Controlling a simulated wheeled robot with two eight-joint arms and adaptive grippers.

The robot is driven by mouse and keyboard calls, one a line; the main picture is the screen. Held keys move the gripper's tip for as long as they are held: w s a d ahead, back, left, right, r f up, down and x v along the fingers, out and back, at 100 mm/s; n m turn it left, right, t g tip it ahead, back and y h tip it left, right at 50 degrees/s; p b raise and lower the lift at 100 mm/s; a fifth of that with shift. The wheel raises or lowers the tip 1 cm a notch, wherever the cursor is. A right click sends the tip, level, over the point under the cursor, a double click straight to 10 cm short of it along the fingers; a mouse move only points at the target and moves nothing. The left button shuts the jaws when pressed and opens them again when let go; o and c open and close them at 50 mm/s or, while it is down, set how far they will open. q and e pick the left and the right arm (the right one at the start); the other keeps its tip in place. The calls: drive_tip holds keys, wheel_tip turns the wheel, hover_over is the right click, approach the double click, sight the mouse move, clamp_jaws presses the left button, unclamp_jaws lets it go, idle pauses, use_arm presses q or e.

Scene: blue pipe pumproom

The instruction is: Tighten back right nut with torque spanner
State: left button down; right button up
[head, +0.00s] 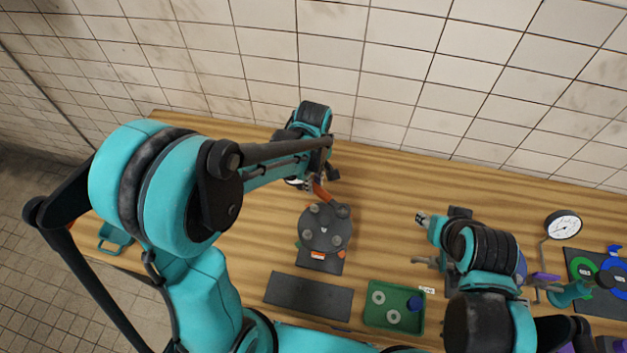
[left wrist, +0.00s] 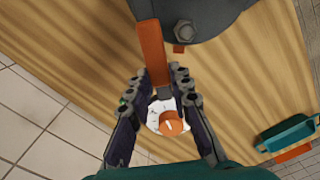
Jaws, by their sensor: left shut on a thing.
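The dark round flange (head: 325,229) stands on the wooden bench with grey nuts near its rim. The back right nut (head: 343,211) is at the end of the orange torque spanner (head: 321,190); I cannot tell if the spanner's head is seated on it. My left gripper (head: 318,178) is behind the flange, shut on the spanner. My right gripper (head: 421,240) is open and empty, right of the flange.
A green tray (head: 394,324) with washers and a blue part lies at the front. A dark plate (head: 308,295) lies in front of the flange. A gauge (head: 563,225) stands at right beside a dark mat. A teal tray (head: 115,239) is at left. The tiled wall is behind.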

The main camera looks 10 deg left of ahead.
use_arm(q)
drive_tip(key=shift+f+b, duration=0.25)
drive_tip(key=shift+b, duration=0.05)
drive_tip(key=shift+f+b, duration=0.7)
drive_tip(key=shift+f, duration=0.1)
drive_tip(key=shift+w, duration=0.1)
drive_tip(key=shift+w+d+m+b, duration=0.3)
drive_tip(key=shift+w+m, duration=0.15)
drive_tip(key=shift+m, duration=0.15)
drive_tip(key=w+d+m+b, duration=0.2)
drive_tip(key=w+d+m, duration=0.2)
drive_tip(key=d+m, duration=0.4)
drive_tip(key=m, duration=0.2)
drive_tip(key=shift+w+d+m+b, duration=0.2)
drive_tip(key=shift+d+m+b, duration=0.1)
drive_tip(key=shift+m+b, duration=0.1)
drive_tip(key=shift+a, duration=0.15)
